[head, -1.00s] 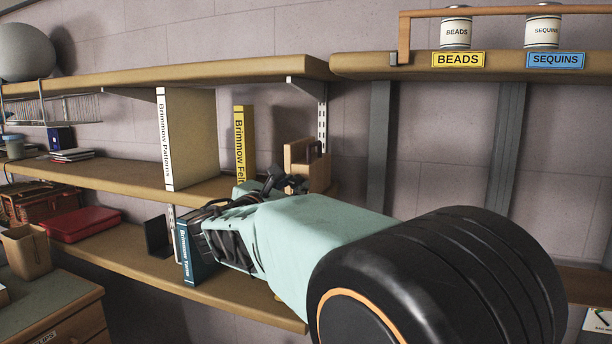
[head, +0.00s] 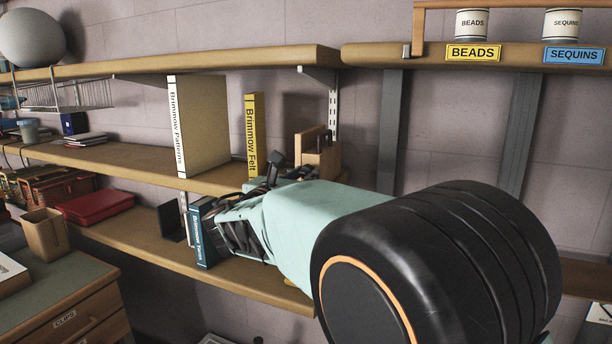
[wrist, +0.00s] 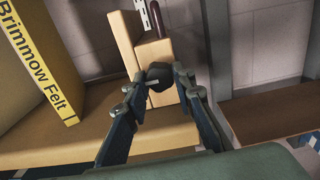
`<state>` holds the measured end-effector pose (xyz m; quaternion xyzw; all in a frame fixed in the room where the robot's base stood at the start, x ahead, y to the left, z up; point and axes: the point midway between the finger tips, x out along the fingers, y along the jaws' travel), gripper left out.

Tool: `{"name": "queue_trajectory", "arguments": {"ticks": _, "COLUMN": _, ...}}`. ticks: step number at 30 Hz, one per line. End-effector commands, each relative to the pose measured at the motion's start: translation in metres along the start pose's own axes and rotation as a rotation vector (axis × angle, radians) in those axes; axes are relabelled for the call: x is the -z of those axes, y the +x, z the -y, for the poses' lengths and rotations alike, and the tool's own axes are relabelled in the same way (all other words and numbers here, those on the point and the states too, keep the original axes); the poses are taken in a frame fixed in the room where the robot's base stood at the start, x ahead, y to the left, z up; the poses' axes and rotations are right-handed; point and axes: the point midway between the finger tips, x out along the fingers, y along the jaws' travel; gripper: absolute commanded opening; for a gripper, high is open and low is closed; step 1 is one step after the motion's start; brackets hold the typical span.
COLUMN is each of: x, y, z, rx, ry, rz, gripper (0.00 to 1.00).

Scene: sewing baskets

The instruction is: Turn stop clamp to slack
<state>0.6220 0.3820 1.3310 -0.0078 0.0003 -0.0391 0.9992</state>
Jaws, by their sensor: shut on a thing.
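In the wrist view a dark round knob (wrist: 159,76) sits between the fingertips of my gripper (wrist: 161,84), in front of a pale wooden block (wrist: 158,53). The knob appears to be the stop clamp's handle; its marking and turn position cannot be read. My gripper is shut on it. In the head view the wooden piece (head: 318,158) stands on the middle shelf, and my arm hides the knob and most of the gripper. One dark finger (head: 274,163) shows above the arm.
A yellow book labelled Brimmow Felt (head: 252,135) stands left of the wooden piece, also seen in the wrist view (wrist: 37,66). A thick Brimmow Patterns binder (head: 200,125) is further left. The upper shelf (head: 230,63) overhangs them. A blue book (head: 204,232) stands below.

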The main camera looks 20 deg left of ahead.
Motion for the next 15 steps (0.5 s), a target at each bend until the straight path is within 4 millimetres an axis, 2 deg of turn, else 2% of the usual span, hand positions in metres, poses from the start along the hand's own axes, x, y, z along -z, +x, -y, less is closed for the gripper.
{"name": "queue_trajectory", "arguments": {"ticks": 2, "x": 0.0011, "y": -0.0002, "z": -0.0001, "rx": 0.0, "ry": -0.002, "rz": -0.001, "gripper": 0.0}}
{"name": "queue_trajectory", "arguments": {"ticks": 3, "x": 0.0011, "y": -0.0002, "z": -0.0002, "rx": 0.0, "ry": -0.002, "rz": -0.001, "gripper": 0.28}}
{"name": "queue_trajectory", "arguments": {"ticks": 6, "x": 0.0008, "y": -0.0001, "z": -0.0001, "rx": 0.0, "ry": -0.001, "rz": -0.001, "gripper": 0.39}}
{"name": "queue_trajectory", "arguments": {"ticks": 7, "x": 0.0007, "y": -0.0001, "z": -0.0001, "rx": 0.0, "ry": -0.001, "rz": -0.001, "gripper": 0.41}}
{"name": "queue_trajectory", "arguments": {"ticks": 15, "x": 0.0002, "y": -0.0006, "z": -0.0001, "rx": 0.0, "ry": 0.0, "rz": 0.0, "gripper": 0.41}}
